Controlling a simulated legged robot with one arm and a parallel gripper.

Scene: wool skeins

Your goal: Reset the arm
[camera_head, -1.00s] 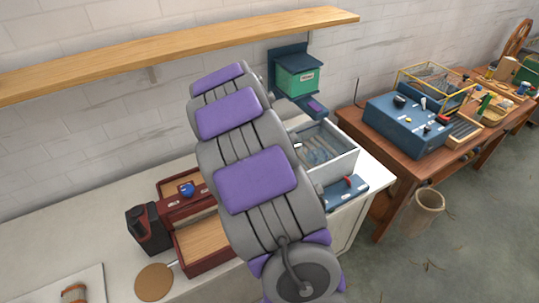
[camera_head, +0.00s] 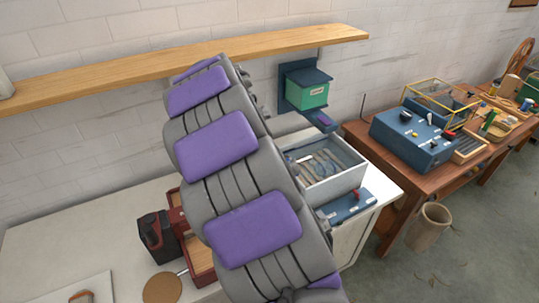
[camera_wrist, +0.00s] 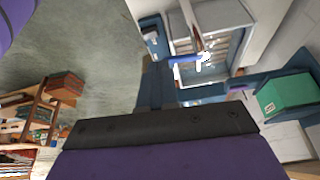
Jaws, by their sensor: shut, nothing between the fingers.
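My grey and purple arm (camera_head: 215,146) rises through the middle of the head view and leans to the upper left. My gripper is hidden in the head view. In the wrist view my gripper (camera_wrist: 157,68) shows as dark fingers beyond a dark bar. It is shut and holds nothing. Behind it are grey floor and the light grey bin, seen at an angle.
The light grey bin (camera_head: 358,170) stands on the white counter (camera_head: 60,227), right of my arm. A wooden shelf (camera_head: 110,83) and a green box (camera_head: 307,91) are on the wall. A dark red box (camera_head: 199,266) is partly hidden by my arm.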

